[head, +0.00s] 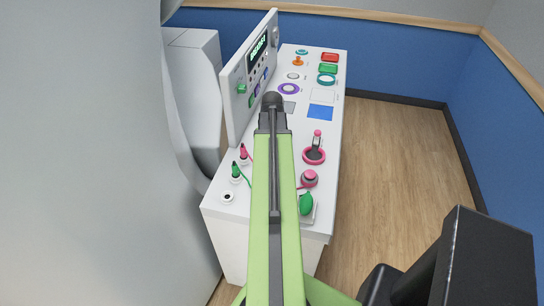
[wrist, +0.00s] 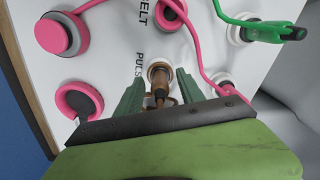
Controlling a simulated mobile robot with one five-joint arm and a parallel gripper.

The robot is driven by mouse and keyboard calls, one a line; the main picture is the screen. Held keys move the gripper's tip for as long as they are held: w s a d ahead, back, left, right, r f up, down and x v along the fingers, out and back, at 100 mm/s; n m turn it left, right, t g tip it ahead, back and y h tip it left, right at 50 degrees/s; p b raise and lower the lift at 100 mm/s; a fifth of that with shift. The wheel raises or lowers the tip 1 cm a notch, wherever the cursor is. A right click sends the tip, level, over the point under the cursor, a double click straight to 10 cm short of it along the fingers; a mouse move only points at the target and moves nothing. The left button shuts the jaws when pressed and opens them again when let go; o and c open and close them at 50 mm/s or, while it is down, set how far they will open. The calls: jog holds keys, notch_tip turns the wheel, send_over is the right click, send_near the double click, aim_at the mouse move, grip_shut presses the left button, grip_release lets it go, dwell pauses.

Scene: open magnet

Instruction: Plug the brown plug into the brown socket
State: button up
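In the wrist view, the brown plug (wrist: 160,91) points away from me with its tip at the brown-ringed socket (wrist: 156,67) in the white panel. The tip appears to be in the ring; how deep it sits I cannot tell. A brown cord loops at the plug's rear. My gripper (wrist: 160,82) has its two green fingers on either side of the plug, with a visible gap on each side. It is open and not touching the plug. In the head view, my arm hides the gripper, plug and socket.
In the wrist view, a pink cord (wrist: 194,45) passes right of the socket, near a green plug (wrist: 265,31). Pink round controls (wrist: 62,35) lie left. In the head view, the white console (head: 225,205) carries several controls beside an upright panel (head: 240,90); open floor (head: 400,150) lies right.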

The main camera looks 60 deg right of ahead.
notch_tip(320, 180, up, 17)
jog(key=p, duration=1.7)
jog(key=shift+r, duration=0.2)
jog(key=shift+s, duration=0.1)
